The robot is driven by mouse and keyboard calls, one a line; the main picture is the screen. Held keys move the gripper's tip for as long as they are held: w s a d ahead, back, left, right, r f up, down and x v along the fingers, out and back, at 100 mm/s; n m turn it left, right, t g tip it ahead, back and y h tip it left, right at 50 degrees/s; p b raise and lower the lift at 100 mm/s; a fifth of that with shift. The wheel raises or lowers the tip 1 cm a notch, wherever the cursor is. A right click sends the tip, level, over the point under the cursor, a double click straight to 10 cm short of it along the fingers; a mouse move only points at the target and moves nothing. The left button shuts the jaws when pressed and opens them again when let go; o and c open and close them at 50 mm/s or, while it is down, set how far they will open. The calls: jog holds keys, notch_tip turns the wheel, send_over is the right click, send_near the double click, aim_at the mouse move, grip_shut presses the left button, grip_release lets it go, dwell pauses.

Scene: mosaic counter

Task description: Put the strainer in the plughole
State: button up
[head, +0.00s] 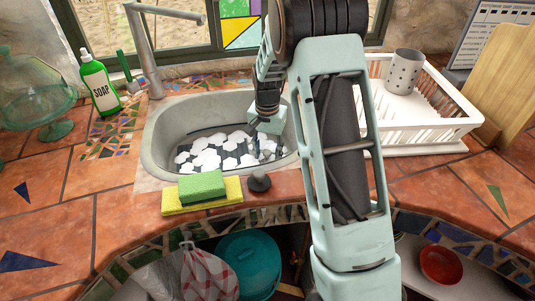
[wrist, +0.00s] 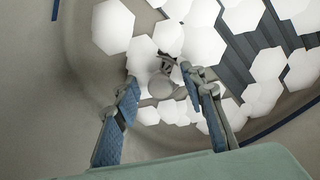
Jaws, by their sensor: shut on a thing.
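My gripper (wrist: 164,82) is down inside the sink basin (head: 160,145), at its right part. In the wrist view its two blue-padded fingers stand on either side of a small round grey thing (wrist: 160,86), which seems to be the strainer, and are shut on it. The strainer is partly hidden and its details are too small to tell. In the head view my gripper (head: 262,140) hides what it holds. I cannot make out the plughole; white hexagonal patches (head: 207,158) cover much of the basin floor.
A grey tap (head: 145,55) rises behind the sink. A green and yellow sponge pair (head: 203,190) and a dark knobbed stopper (head: 259,181) stand on the front edge. A soap bottle (head: 98,85) stands left, a white dish rack (head: 420,115) with a grey cup right.

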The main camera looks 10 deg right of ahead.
jog(key=shift+s+f, duration=0.3)
jog(key=shift+f, duration=0.3)
jog(key=o, duration=1.2)
jog(key=shift+w+f, duration=0.15)
jog(key=o, duration=0.7)
jog(key=shift+w+r, duration=0.1)
jog(key=shift+r, duration=0.1)
jog(key=shift+o, duration=0.2)
jog(key=shift+r, duration=0.1)
notch_tip(320, 180, up, 12)
jog(key=p, duration=0.8)
